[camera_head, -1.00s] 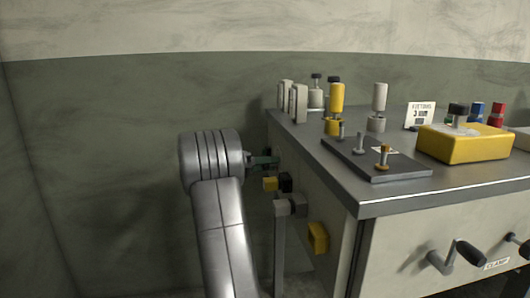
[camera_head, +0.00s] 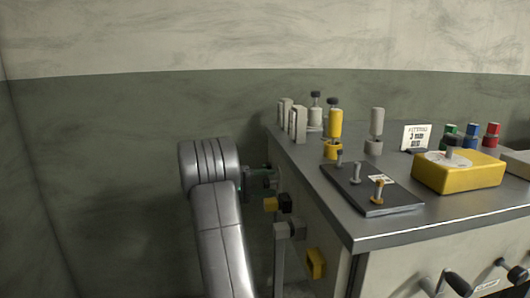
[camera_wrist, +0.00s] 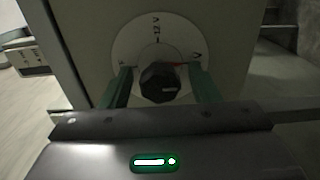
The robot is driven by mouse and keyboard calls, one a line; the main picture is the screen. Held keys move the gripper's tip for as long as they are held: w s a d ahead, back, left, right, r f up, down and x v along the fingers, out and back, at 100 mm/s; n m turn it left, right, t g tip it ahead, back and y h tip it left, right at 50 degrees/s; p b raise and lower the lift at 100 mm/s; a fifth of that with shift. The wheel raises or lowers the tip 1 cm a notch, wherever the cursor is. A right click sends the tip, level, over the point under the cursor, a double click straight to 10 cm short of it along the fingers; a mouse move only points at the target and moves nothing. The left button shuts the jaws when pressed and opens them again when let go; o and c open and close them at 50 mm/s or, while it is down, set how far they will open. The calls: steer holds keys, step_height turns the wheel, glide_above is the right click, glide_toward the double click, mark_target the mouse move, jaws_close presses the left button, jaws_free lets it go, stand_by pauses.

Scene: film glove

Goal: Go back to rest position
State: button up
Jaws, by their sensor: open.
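My gripper (camera_wrist: 160,72) is open, with its two green fingers on either side of a black knob (camera_wrist: 161,84). The knob is faceted and sits on a round white dial plate (camera_wrist: 126,50) marked with V signs, on a panel of the cabinet. I cannot tell whether the fingers touch the knob. In the head view my gripper (camera_head: 260,181) is beside the left side of the cabinet (camera_head: 400,262), partly hidden by my own arm.
The cabinet top holds a dark plate with pegs (camera_head: 372,190), a yellow box (camera_head: 457,172) and several cylinders. Crank handles (camera_head: 457,283) project in front. The wall at left is clear.

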steer(key=n+p, duration=0.6)
steer(key=shift+r, duration=0.2)
steer(key=n+p, duration=0.3)
steer(key=shift+f+n, duration=0.25)
steer(key=shift+n, duration=0.05)
steer(key=shift+a, duration=0.1)
